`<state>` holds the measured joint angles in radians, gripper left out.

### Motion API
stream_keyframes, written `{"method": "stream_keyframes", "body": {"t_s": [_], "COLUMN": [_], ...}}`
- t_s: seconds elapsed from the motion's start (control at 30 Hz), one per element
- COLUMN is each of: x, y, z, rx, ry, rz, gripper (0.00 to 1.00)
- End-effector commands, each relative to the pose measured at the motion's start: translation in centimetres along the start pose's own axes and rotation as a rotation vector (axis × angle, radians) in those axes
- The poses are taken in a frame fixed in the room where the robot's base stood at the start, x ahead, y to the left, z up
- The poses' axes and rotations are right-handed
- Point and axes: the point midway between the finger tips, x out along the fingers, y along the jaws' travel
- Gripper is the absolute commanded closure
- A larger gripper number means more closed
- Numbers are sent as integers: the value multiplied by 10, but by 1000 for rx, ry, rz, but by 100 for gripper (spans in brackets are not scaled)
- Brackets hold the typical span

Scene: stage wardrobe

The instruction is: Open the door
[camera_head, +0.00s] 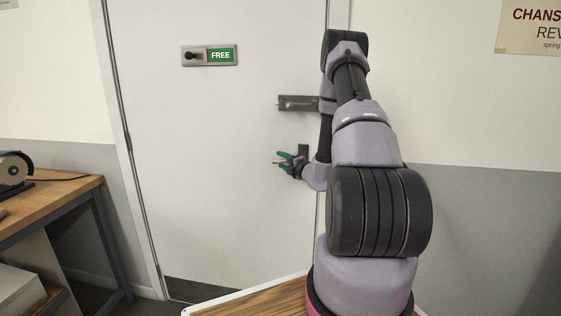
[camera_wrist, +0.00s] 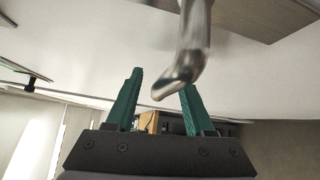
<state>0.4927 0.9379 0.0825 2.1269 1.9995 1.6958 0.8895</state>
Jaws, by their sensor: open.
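The white door (camera_head: 220,190) stands upright in its frame and looks shut. A bare metal lever handle (camera_wrist: 192,55) hangs into the wrist view from above, and its curved end lies between my finger tips in the picture. My gripper (camera_head: 279,157) is open in front of the door's right part. In the wrist view my gripper (camera_wrist: 163,80) shows two teal fingers spread apart, with no clear contact on the lever. In the head view my gripper and wrist hide most of the lever. A dark plate (camera_head: 303,150) shows just behind my gripper.
A grey metal fitting (camera_head: 297,103) sits on the door above my gripper. A latch sign reading FREE (camera_head: 221,55) is higher up on the left. A wooden workbench (camera_head: 70,195) stands left of the door. A wood-topped surface (camera_head: 260,300) is at the bottom.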

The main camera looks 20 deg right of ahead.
Motion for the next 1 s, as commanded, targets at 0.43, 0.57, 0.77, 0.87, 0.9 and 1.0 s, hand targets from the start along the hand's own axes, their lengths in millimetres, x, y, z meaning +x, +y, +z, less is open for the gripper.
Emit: {"method": "stream_keyframes", "body": {"t_s": [0.43, 0.57, 0.77, 0.87, 0.9, 1.0], "x": [17, 17, 17, 17, 17, 17], "y": [0, 0, 0, 0, 0, 0], "z": [0, 0, 0, 0, 0, 0], "rx": [-1, -1, -1, -1, -1, -2], "ry": [1, 1, 1, 1, 1, 1], "rz": [0, 0, 0, 0, 0, 0], "gripper": [47, 81, 100, 100, 100, 100]}}
